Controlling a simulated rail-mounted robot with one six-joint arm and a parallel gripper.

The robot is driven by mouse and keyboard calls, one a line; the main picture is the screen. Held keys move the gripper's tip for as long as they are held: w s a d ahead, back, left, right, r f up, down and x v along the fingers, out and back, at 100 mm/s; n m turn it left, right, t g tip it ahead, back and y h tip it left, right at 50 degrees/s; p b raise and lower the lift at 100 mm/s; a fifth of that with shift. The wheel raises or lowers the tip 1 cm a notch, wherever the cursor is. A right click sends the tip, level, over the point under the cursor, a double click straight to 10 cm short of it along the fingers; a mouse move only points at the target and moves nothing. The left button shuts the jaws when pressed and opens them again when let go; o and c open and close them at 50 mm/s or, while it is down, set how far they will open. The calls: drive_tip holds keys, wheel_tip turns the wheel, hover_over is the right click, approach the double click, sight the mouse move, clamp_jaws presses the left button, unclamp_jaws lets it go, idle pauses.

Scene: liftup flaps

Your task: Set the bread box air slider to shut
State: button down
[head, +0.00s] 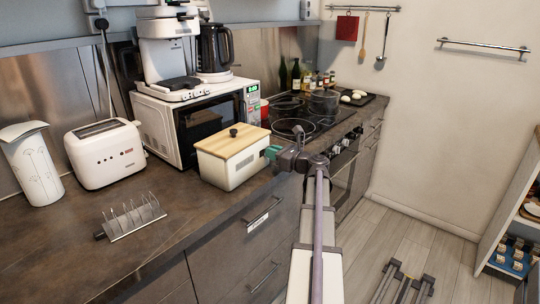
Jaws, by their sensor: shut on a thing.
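The bread box (226,173) is cream with a light wooden lid (233,142) and a black knob. It stands on the dark counter near its front edge, with its lid on. My gripper (271,153) has green fingertips and is at the right end of the box, close against it. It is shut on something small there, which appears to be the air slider. The slider itself is hidden by the fingers, so its setting cannot be seen. My arm reaches up to the box from the bottom of the picture.
A microwave (200,117) with a coffee maker (169,50) on top stands behind the box. A toaster (105,153) and a toast rack (133,217) are to the left. The counter front left is clear.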

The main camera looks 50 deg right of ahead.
drive_tip(key=c, duration=1.1)
unclamp_jaws()
drive_tip(key=s, duration=0.3)
drive_tip(key=s+d, duration=0.1)
drive_tip(key=s, duration=0.6)
drive_tip(key=shift+s+d, duration=0.15)
drive_tip(key=shift+s, duration=0.25)
